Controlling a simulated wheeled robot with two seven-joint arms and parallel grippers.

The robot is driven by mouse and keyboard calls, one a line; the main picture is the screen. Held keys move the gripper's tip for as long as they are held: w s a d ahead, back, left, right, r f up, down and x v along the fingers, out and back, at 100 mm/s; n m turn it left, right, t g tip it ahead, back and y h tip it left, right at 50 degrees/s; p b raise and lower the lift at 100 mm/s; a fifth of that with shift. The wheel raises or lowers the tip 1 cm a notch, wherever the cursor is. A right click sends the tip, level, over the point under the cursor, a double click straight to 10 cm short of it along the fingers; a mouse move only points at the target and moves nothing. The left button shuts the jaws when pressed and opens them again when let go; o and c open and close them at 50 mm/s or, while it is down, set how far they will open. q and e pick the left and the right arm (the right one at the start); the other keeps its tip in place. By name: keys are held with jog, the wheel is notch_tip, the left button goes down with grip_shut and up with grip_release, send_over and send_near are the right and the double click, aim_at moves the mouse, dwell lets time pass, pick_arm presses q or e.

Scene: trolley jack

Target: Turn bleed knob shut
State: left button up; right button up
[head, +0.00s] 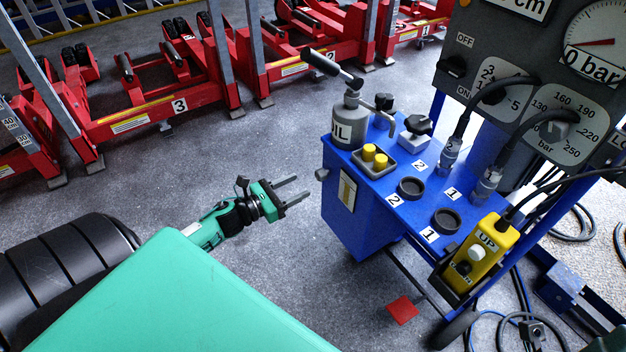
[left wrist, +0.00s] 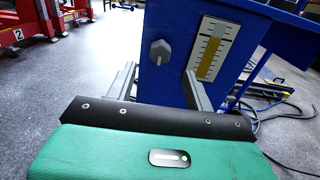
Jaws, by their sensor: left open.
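A grey hexagonal knob (head: 321,174) sticks out of the left side of the blue pump cabinet (head: 352,228); I take it for the bleed knob, but no label on it is readable. The left wrist view shows this knob (left wrist: 160,52) face-on, between and beyond the fingers. My left gripper (head: 303,188) is open and empty, with its fingers pointing at the knob and a small gap short of it. In the left wrist view the gripper (left wrist: 160,72) has one finger on each side below the knob. My right gripper is not in view.
A level gauge (left wrist: 213,48) sits right of the knob. On the cabinet top stand an oil can (head: 349,122), a black knob on a grey block (head: 417,125) and yellow caps (head: 375,156). A yellow pendant (head: 482,253) hangs at the right. Red jacks (head: 160,105) stand behind.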

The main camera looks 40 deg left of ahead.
aim_at(317, 177)
pick_arm(q)
jog(key=shift+b+x, duration=0.35)
jog(key=shift+x, duration=2.65)
jog(key=c, duration=1)
